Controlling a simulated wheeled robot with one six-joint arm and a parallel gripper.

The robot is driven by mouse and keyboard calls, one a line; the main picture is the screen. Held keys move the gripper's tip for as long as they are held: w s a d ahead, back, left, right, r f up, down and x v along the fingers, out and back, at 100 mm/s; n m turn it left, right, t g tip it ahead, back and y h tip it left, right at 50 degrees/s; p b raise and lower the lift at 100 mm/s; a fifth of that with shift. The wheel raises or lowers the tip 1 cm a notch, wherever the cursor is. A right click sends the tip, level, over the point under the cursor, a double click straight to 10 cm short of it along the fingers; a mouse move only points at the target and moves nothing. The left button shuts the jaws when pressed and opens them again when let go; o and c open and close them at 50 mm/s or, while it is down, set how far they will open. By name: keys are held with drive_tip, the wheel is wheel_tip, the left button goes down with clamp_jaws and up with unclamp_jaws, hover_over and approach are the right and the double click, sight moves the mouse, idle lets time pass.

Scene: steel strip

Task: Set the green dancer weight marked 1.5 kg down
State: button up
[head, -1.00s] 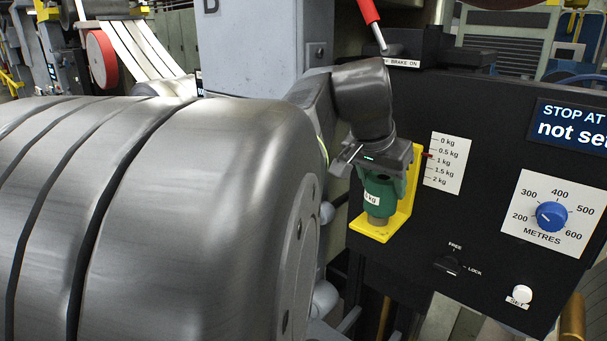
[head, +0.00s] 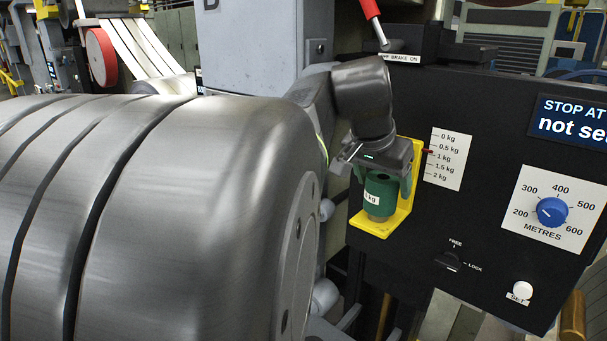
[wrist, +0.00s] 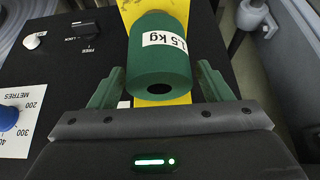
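The green dancer weight (head: 380,190) is an upright cylinder at the yellow bracket (head: 402,218) on the black panel, apparently resting on its foot. Its white label reads 1.5 kg in the wrist view (wrist: 163,65), where a dark hole shows in its top end. My gripper (head: 383,178) points down over the weight. Its green fingers stand on either side of the weight, with narrow gaps between them and it in the wrist view (wrist: 161,78). The gripper is open. The contact under the weight is hard to make out.
A scale card (head: 445,159) from 0 to 2 kg with a red pointer is beside the bracket. A blue METRES dial (head: 551,211), a FREE/LOCK switch (head: 449,262) and a SET button (head: 522,290) are to the right. A large steel coil (head: 190,210) fills the left.

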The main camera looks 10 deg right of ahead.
drive_tip(key=shift+o, duration=0.4)
drive_tip(key=shift+f, duration=0.25)
drive_tip(key=v, duration=1.4)
drive_tip(key=x, duration=1.4)
drive_tip(key=shift+r, duration=0.25)
drive_tip(key=shift+a, duration=0.1)
